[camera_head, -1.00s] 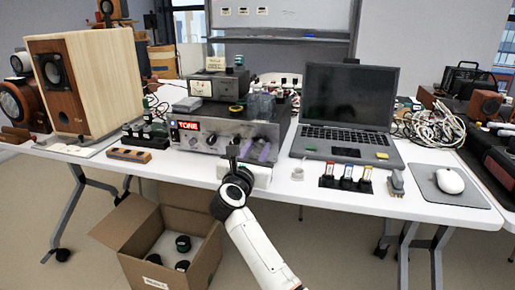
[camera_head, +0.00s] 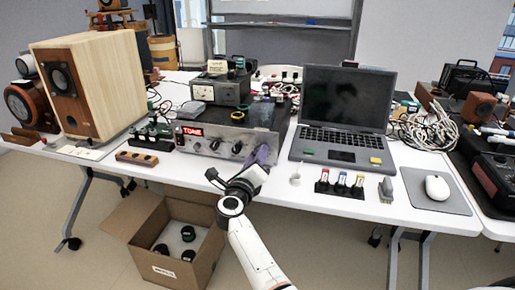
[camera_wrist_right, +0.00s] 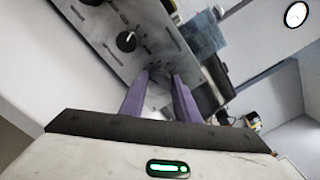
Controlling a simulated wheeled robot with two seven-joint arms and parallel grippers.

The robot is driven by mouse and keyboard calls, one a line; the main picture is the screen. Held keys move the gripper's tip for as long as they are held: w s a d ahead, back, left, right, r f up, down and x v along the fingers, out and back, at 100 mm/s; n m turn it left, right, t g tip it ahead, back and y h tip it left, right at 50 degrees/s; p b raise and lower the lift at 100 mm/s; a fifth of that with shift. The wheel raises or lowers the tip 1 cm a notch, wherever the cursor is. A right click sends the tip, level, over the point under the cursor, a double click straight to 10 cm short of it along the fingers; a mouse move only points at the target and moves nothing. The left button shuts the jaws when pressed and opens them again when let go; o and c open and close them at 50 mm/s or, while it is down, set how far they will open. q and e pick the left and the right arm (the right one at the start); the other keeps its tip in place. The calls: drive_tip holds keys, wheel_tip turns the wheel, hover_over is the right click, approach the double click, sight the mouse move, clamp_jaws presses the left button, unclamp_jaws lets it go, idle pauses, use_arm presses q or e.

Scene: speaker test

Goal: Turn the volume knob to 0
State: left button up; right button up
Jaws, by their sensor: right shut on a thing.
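The amplifier (camera_head: 222,128) is a grey box with a lit red "TONE" sign at the front left and several dark knobs on its front panel. One free knob (camera_head: 237,147) also shows in the wrist view (camera_wrist_right: 126,41). My right gripper (camera_head: 264,155) is at the right end of the panel. Its purple fingers (camera_wrist_right: 160,76) are shut at the panel on what appears to be the volume knob, mostly hidden between the fingertips. The knob's pointer and scale cannot be read. My left gripper is not in view.
An open laptop (camera_head: 343,115) stands right of the amplifier. A wooden speaker (camera_head: 110,80) stands at the left. A small wooden block (camera_head: 137,158) lies in front. A cardboard box (camera_head: 150,240) is on the floor below the table. A mouse (camera_head: 437,187) lies far right.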

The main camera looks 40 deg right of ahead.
drive_tip(key=n+p, duration=0.2)
drive_tip(key=n, duration=0.1)
drive_tip(key=shift+a+n+p, duration=0.1)
drive_tip(key=shift+n+p, duration=0.6)
drive_tip(key=shift+n, duration=0.4)
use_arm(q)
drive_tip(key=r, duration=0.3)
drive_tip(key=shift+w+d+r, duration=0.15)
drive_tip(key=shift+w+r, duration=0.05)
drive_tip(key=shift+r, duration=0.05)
use_arm(e)
drive_tip(key=shift+f+n, duration=0.1)
drive_tip(key=shift+n, duration=0.2)
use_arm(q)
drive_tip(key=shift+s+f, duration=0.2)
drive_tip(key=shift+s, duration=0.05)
use_arm(e)
drive_tip(key=o, duration=0.9)
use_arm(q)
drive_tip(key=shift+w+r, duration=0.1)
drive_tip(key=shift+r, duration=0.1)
use_arm(e)
drive_tip(key=shift+o, duration=0.8)
